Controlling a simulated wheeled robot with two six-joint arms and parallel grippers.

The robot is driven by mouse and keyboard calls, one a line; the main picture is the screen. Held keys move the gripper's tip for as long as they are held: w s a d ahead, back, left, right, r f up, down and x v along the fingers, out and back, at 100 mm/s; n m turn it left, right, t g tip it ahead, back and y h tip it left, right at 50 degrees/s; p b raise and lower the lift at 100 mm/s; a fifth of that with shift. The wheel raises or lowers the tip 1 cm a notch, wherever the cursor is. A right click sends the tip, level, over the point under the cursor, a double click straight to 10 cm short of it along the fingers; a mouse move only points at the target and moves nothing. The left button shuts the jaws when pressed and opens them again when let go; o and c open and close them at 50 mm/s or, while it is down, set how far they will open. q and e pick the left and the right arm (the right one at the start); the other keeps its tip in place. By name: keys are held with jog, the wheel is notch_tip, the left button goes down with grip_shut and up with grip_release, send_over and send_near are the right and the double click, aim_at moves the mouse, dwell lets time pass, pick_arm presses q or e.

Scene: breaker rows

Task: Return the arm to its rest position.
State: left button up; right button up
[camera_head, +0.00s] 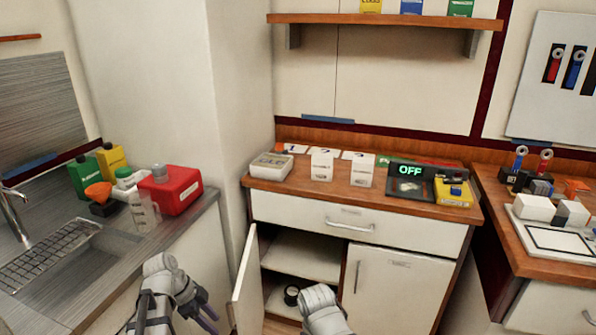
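My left arm comes in at the bottom of the head view, left of the open cabinet door. My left gripper (207,314) hangs low there with dark, purplish fingers. It is small and partly hidden by the wrist, so its opening cannot be told. No object shows clearly in it. My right arm shows only as a pale rounded link at the bottom edge, in front of the cabinet.
The cabinet's left door (246,283) stands open near my arms; its right door (392,287) is shut. A dark round object (291,295) shows low in the opening. The wooden counter (330,191) holds boxes and an "OFF" display (411,170). A red container (170,190) stands left.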

pick_arm(q)
jog(key=s+d+f+n+y+b, duration=0.3)
jog(key=s+d+f+n+b, duration=0.25)
jog(key=d, duration=0.25)
jog(key=s+d+f+n+y+b, duration=0.35)
jog(key=d+f+n, duration=0.25)
jog(key=d, duration=0.3)
notch_tip(320, 180, up, 27)
jog(key=p, duration=2.6)
jog(key=shift+s+r+g+h+p, duration=0.15)
jog(key=shift+s+g+h+p, duration=0.05)
jog(key=shift+g+h+p, duration=0.2)
jog(key=shift+n, duration=0.25)
